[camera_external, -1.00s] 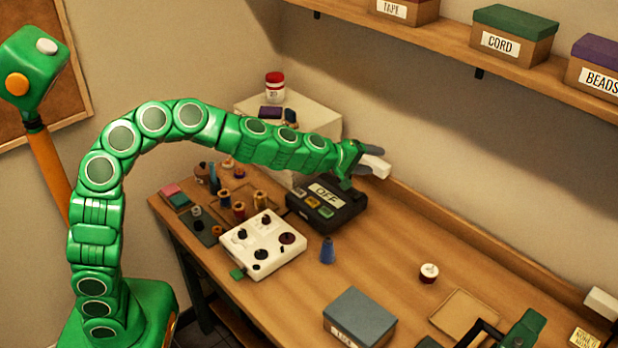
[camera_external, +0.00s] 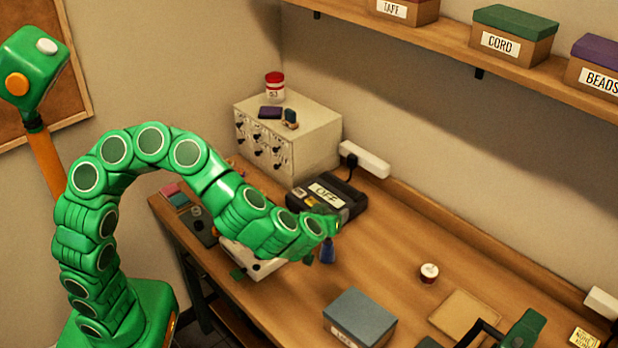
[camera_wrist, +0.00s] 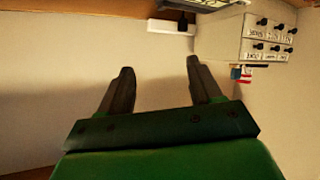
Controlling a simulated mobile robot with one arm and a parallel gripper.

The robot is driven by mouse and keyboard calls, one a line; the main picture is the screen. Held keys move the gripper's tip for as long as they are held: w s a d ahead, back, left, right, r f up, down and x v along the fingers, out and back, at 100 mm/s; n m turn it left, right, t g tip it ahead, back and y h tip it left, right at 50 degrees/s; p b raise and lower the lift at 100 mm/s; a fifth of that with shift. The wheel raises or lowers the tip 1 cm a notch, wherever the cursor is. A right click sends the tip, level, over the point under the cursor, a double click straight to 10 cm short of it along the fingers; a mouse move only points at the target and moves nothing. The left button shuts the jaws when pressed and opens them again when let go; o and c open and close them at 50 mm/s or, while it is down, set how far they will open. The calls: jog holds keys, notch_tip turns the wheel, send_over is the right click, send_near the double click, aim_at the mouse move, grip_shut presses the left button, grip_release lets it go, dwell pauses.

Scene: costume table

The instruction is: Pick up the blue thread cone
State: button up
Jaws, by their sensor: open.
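The blue thread cone (camera_external: 327,254) stands upright on the wooden table, just right of the white control box and in front of the black OFF box. In the external view my gripper (camera_external: 318,238) is close above and left of the cone, partly overlapping it in the picture; whether they touch cannot be told. In the wrist view my gripper (camera_wrist: 160,80) is open with nothing between its fingers, facing the wall. The cone does not show in the wrist view.
The white control box (camera_external: 262,268) is mostly behind my arm. The black OFF box (camera_external: 340,206) stands behind the cone. A white drawer cabinet (camera_external: 300,130) is further back.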

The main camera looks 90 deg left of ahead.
jog(key=s+d+m+y, duration=0.1)
jog(key=s+d, duration=0.1)
jog(key=s, duration=0.1)
send_near(327, 242)
jog(key=a+f, duration=0.1)
jog(key=a, duration=0.2)
jog(key=shift+w+a+f+g, duration=0.2)
jog(key=shift+w+a+f, duration=0.2)
jog(key=shift+a, duration=0.2)
jog(key=shift+w+a+f+g, duration=0.2)
jog(key=shift+w+a+f, duration=0.15)
jog(key=shift+a, duration=0.25)
jog(key=shift+w+r+x, duration=0.15)
jog(key=shift+w+x, duration=0.05)
jog(key=shift+x, duration=1.1)
jog(key=shift+w+r+x, duration=0.15)
jog(key=shift+x, duration=1.1)
jog(key=c, duration=1.1)
